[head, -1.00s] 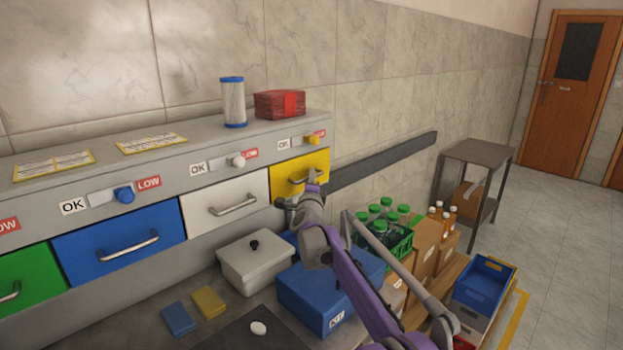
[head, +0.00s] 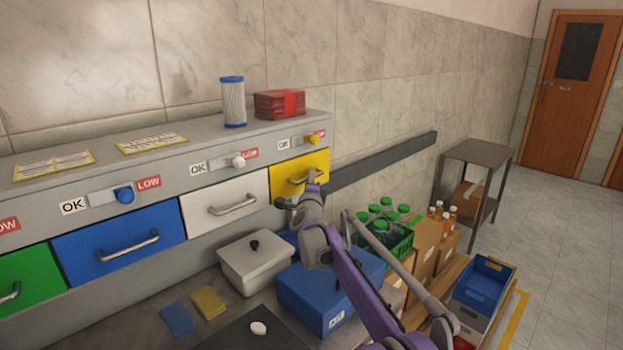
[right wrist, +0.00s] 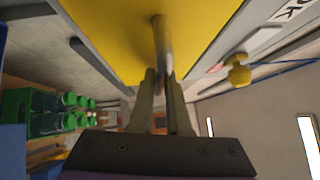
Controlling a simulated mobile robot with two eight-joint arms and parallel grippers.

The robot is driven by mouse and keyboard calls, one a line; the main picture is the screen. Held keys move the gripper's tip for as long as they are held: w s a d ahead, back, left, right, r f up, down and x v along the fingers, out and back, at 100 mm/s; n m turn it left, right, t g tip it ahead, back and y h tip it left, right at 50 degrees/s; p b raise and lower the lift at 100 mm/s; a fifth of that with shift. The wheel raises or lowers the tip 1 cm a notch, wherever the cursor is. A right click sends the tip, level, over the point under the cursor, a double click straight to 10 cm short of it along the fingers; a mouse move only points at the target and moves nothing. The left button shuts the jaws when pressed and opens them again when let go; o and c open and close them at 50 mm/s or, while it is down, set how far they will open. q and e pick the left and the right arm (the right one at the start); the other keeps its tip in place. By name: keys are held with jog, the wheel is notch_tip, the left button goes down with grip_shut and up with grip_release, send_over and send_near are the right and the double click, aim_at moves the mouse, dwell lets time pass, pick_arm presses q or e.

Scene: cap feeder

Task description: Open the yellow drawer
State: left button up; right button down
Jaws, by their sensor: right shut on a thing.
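The yellow drawer (head: 290,176) is at the right end of the drawer row and looks shut in the head view. Its metal bar handle (right wrist: 161,40) runs between the fingers of my right gripper (right wrist: 163,95) in the right wrist view. The right gripper (head: 312,182) is shut on this handle, in front of the yellow face. The gripper and wrist cover part of the handle in the head view. My left gripper is not in view.
A blue drawer (head: 80,265) and a white drawer (head: 195,212) lie to the left. A lidded white box (head: 235,262) and a blue box (head: 305,295) stand below. A green crate of bottles (head: 400,247) is to the right of my arm.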

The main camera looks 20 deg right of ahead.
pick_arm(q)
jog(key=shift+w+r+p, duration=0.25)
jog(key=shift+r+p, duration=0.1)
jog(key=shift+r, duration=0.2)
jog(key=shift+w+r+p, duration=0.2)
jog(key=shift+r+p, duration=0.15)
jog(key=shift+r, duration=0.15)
pick_arm(e)
jog(key=s+d, duration=0.2)
jog(key=s, duration=0.5)
jog(key=s+d, duration=0.3)
jog(key=s, duration=0.4)
jog(key=c, duration=1.2)
grip_release()
jog(key=shift+o, duration=0.2)
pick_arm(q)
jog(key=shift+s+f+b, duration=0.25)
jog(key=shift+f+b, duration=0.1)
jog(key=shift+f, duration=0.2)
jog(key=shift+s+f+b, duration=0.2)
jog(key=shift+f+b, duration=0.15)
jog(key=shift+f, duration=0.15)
pick_arm(e)
jog(key=v, duration=1.1)
